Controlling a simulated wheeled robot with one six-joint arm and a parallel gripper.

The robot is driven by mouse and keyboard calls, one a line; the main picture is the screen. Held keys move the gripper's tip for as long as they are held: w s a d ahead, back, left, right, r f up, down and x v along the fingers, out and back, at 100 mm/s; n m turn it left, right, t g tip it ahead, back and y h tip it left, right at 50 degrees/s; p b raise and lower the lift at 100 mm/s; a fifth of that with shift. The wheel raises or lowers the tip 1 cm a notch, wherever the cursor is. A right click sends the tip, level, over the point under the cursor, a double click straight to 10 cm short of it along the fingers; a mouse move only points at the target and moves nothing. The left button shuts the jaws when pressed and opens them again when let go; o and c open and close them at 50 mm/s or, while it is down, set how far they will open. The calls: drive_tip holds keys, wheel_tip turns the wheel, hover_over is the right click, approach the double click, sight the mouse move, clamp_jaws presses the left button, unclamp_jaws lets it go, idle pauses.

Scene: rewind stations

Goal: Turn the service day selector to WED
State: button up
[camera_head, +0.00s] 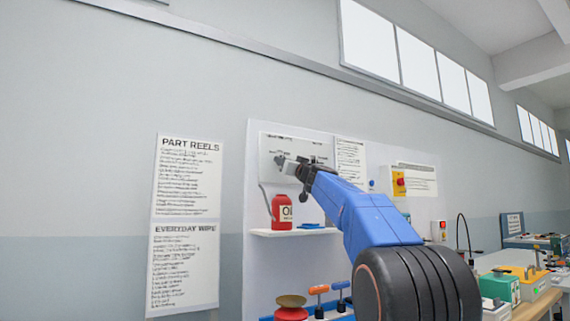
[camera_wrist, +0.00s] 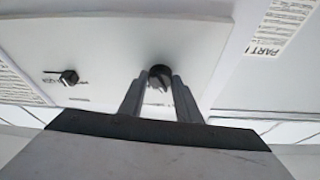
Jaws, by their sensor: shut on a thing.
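A white panel (camera_head: 272,143) with small print is on the wall board, and it fills much of the wrist view (camera_wrist: 115,40). It carries two dark round knobs in the wrist view. My gripper (camera_wrist: 160,88) is shut on one dark knob (camera_wrist: 160,72), with a finger on either side of it. The other dark knob (camera_wrist: 68,77) is apart, to the left, with small marks beside it. In the head view my gripper (camera_head: 286,164) is up against the panel and hides part of it. The day labels and the pointer's direction are too small to read, so I cannot tell which knob is the service day selector.
A red oil can (camera_head: 282,212) stands on a shelf (camera_head: 262,233) below the panel. A yellow box with a red button (camera_head: 399,183) is to the right. Wall posters (camera_head: 187,180) hang at left. Orange-handled and blue-handled tools and a spool (camera_head: 291,303) are below.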

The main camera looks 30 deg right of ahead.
drive_tip(key=m+h, duration=0.1)
drive_tip(key=m, duration=0.1)
drive_tip(key=m+h, duration=0.1)
drive_tip(key=m, duration=0.2)
drive_tip(key=shift+a+g+h, duration=0.1)
drive_tip(key=shift+g+h, duration=0.2)
drive_tip(key=shift+m+h, duration=0.6)
drive_tip(key=shift+m, duration=0.6)
drive_tip(key=o, duration=1.1)
drive_tip(key=shift+c, duration=0.2)
drive_tip(key=v, duration=1.7)
drive_tip(key=shift+s+r, duration=0.25)
drive_tip(key=shift+s, duration=0.05)
